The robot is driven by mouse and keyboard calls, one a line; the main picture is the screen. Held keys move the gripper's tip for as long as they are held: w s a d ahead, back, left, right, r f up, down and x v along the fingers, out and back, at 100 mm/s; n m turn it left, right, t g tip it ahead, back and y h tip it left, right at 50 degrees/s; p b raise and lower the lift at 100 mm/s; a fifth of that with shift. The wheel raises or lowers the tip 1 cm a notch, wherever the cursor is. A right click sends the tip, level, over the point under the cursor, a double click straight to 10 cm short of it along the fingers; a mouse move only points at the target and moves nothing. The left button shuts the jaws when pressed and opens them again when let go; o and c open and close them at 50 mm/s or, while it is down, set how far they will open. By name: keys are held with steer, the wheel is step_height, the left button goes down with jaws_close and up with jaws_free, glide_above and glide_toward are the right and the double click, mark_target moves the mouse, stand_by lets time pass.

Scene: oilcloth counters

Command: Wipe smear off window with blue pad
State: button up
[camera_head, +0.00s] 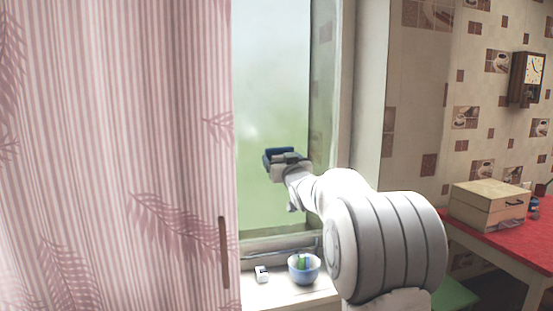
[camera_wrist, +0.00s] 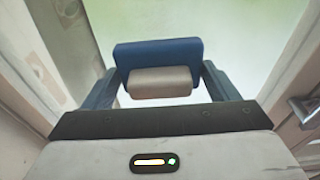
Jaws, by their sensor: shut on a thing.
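The window (camera_head: 272,80) stands behind the curtain's right edge, its glass hazy with pale green and white light. A faint whitish patch shows on the glass left of my gripper; I cannot tell if it is the smear. My gripper (camera_head: 286,160) is in front of the lower right part of the pane. In the wrist view my gripper (camera_wrist: 163,88) is shut on the blue pad's beige grip (camera_wrist: 160,83). The blue pad (camera_wrist: 157,52) faces the glass; it also shows in the head view (camera_head: 272,152). I cannot tell whether the pad touches the glass.
A pink striped curtain (camera_head: 120,150) covers the left side. A wooden box (camera_head: 489,206) sits on a red-topped table (camera_head: 520,245) at right. A clock (camera_head: 528,78) hangs above.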

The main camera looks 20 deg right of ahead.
mark_target(305, 153)
steer(key=shift+d+p, duration=1.95)
steer(key=shift+d, duration=2.35)
steer(key=shift+s+f+b, duration=0.15)
steer(key=shift+s+b, duration=0.25)
steer(key=shift+s, duration=0.1)
steer(key=shift+s+b, duration=0.7)
steer(key=shift+s, duration=1.75)
steer(key=shift+s, duration=0.1)
steer(key=shift+s+b, duration=0.3)
steer(key=shift+s, duration=1.1)
